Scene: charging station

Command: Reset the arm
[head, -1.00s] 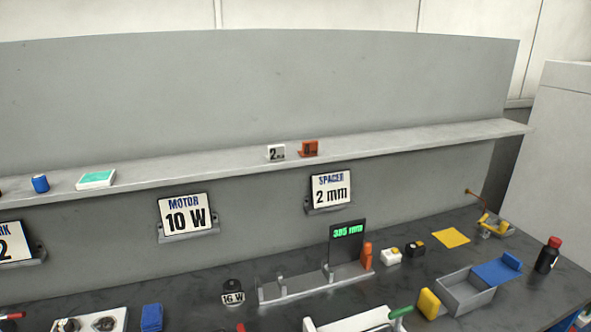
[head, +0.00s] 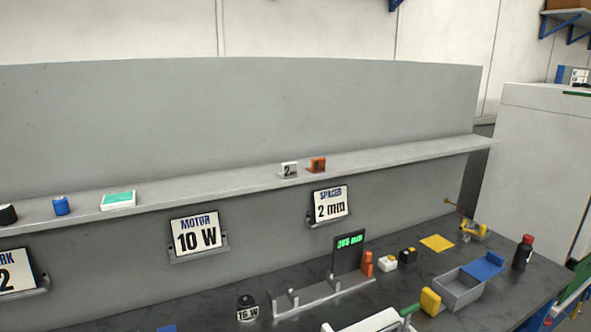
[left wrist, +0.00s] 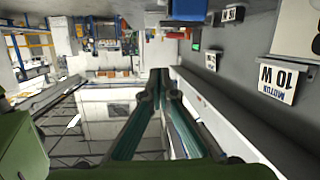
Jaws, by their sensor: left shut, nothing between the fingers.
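My left gripper (left wrist: 158,78) shows in the left wrist view, its two dark green fingers together at the tips with nothing between them. It is in the air, apart from the bench and shelf. Neither arm shows in the head view, and my right gripper is not seen. The MOTOR 10 W sign (head: 199,235) hangs under the shelf (head: 240,190) in the head view. The same sign appears upside down at the right of the left wrist view (left wrist: 279,80).
The dark bench (head: 400,275) holds a grey fixture with a green-lit display (head: 349,247), a 16 W motor (head: 247,308), a grey open box (head: 459,290), a yellow pad (head: 437,243) and a dark red-capped bottle (head: 523,252). A pale cabinet (head: 535,150) stands at the right.

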